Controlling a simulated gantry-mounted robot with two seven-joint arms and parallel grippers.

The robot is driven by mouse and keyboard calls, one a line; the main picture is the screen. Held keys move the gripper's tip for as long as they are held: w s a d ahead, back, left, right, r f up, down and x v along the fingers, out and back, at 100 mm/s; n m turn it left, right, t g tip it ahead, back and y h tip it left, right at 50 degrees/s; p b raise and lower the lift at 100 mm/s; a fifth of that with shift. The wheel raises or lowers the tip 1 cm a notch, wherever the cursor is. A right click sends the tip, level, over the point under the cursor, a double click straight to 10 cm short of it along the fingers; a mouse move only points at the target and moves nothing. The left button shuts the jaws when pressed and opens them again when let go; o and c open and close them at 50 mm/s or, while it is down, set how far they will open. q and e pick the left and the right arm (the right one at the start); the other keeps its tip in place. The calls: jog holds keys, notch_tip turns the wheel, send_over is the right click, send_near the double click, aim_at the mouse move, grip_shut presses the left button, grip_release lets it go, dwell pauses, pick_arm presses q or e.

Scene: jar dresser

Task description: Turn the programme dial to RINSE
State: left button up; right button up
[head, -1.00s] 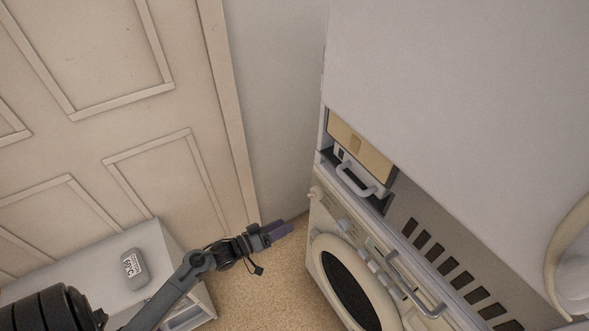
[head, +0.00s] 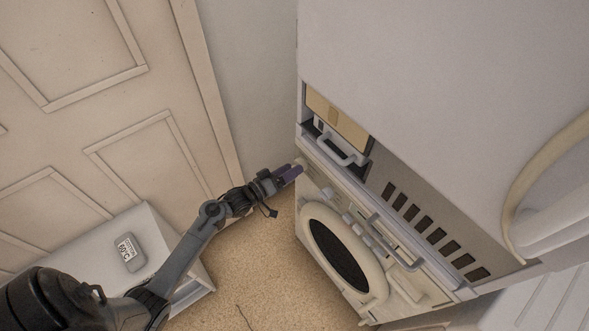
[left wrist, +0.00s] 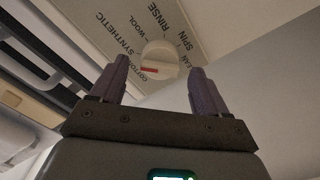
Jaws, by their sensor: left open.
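The programme dial (left wrist: 160,58) is a round white knob with a red mark in the left wrist view. Its red mark lies nearest the COTTON label. The labels SYNTHETIC, WOOL, RINSE (left wrist: 151,15) and SPIN run around it. My left gripper (left wrist: 157,72) is open, its two purple fingers on either side of the dial in that view, with nothing between them. I cannot tell if they touch it. In the head view my left gripper (head: 297,172) is at the left end of the washing machine's (head: 330,215) control panel. My right gripper is not in view.
A handled drawer (head: 340,145) sits above the machine's panel, and a bar handle (head: 390,245) runs along its front.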

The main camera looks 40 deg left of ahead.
pick_arm(q)
jog(key=shift+x, duration=1.1)
jog(key=c, duration=1)
jog(key=shift+c, duration=0.2)
